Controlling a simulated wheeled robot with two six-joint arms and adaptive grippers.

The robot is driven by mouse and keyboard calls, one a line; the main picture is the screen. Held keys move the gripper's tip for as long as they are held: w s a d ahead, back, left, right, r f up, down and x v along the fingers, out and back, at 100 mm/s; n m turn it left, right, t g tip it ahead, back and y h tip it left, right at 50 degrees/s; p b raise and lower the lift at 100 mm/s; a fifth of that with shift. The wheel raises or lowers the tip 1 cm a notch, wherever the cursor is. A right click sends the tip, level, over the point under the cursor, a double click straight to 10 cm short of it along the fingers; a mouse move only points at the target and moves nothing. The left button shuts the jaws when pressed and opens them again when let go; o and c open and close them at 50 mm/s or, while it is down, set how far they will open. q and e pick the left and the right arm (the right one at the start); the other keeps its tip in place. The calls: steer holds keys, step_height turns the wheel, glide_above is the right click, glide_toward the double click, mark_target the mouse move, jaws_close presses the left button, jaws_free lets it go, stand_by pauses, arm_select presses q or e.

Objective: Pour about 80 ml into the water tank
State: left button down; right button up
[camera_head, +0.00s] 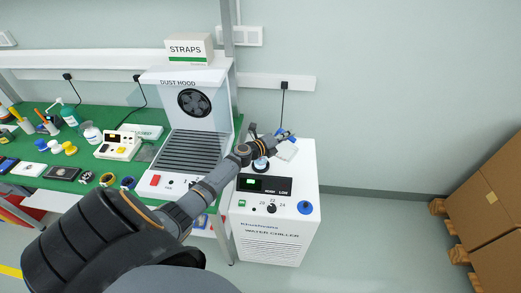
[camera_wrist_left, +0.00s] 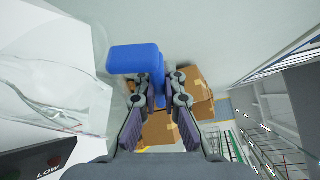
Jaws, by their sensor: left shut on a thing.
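My left gripper (camera_head: 286,137) is over the chiller's rear top. In the left wrist view, the gripper (camera_wrist_left: 159,100) is shut on a blue handle (camera_wrist_left: 134,58). A clear vessel (camera_wrist_left: 60,85) shows beside the handle, in front of the white chiller. Its water level and exact tilt cannot be told. My right gripper is not in view.
A dust hood (camera_head: 190,105) stands left of the chiller, with a STRAPS box (camera_head: 189,49) above it. Bottles, tape rolls and instruments crowd the green bench (camera_head: 100,110). Cardboard boxes (camera_head: 490,210) stand at the far right. The floor between them and the chiller is clear.

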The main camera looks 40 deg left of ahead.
mark_target(294, 149)
arm_select(q)
steer(key=shift+a+r+n+b, duration=0.3)
steer(key=shift+a+r+n, duration=0.1)
steer(key=shift+a, duration=0.1)
stand_by(1.1)
steer(key=shift+d+p, duration=0.3)
steer(key=shift+w+d+f+m+g+p, duration=0.1)
steer(key=shift+d+f+m+g+p, duration=0.25)
steer(key=shift+d+f+m, duration=0.6)
steer(key=shift+d+f+m+y, duration=0.2)
steer(key=shift+f+m+y, duration=0.05)
steer(key=shift+y, duration=0.05)
steer(key=shift+w+d+f+m+g+y+p, duration=0.15)
steer(key=shift+d+f+m+y, duration=0.1)
steer(key=shift+d+f+m, duration=0.35)
steer(key=shift+d+f+m+g+y+p, duration=0.1)
steer(key=shift+d+f+m+y+p, duration=0.15)
steer(key=shift+f, duration=0.5)
steer(key=shift+a, duration=0.1)
